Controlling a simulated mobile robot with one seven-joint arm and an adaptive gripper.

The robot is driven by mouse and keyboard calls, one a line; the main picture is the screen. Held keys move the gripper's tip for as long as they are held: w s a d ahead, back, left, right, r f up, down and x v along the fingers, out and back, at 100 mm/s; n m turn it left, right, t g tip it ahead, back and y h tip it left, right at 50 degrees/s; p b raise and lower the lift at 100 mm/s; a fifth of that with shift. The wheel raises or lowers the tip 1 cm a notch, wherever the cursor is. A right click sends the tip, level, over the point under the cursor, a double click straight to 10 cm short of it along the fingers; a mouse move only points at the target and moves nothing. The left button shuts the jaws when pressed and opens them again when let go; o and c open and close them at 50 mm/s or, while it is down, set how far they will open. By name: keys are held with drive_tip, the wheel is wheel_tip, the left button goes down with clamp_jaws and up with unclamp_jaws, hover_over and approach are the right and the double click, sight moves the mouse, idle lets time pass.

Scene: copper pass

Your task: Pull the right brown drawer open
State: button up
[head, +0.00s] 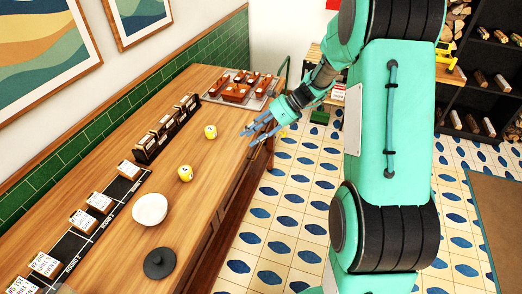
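The wooden counter (110,245) runs along the left, and its brown front (229,205) shows only at a steep angle. Drawer fronts and their edges are hard to make out there. I cannot tell which is the right brown drawer or whether any drawer stands open. My gripper (249,135) has blue fingers spread apart with nothing seen between them. It is over the counter's front edge, toward the far end, pointing left. I cannot tell its height or whether it touches the counter.
On the counter are a white bowl (150,209), a dark round lid (159,263), two yellow objects (210,131) (185,173), a dark rack (166,128) and a tray with brown pieces (264,100). The tiled floor (283,225) in front is clear.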

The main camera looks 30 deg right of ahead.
drive_tip(key=w+d+f+m+t+y+p, duration=0.1)
drive_tip(key=w+d+f+m+t, duration=0.1)
drive_tip(key=w+d+f+m, duration=0.3)
drive_tip(key=w+d+f+m+t+y, duration=0.1)
drive_tip(key=w+d+f+m, duration=0.1)
drive_tip(key=d+f+m, duration=0.35)
drive_tip(key=m+t+p, duration=0.1)
drive_tip(key=m+t, duration=0.4)
drive_tip(key=m, duration=0.3)
approach(259, 150)
drive_tip(key=v, duration=0.5)
drive_tip(key=shift+r+h, duration=0.15)
drive_tip(key=shift+h, duration=0.15)
drive_tip(key=shift+a, duration=0.15)
drive_tip(key=b+x, duration=0.1)
drive_tip(key=x, duration=1.2)
drive_tip(key=shift+w+a+b, duration=0.2)
drive_tip(key=shift+w+b, duration=0.05)
drive_tip(key=shift+b, duration=0.1)
clamp_jaws()
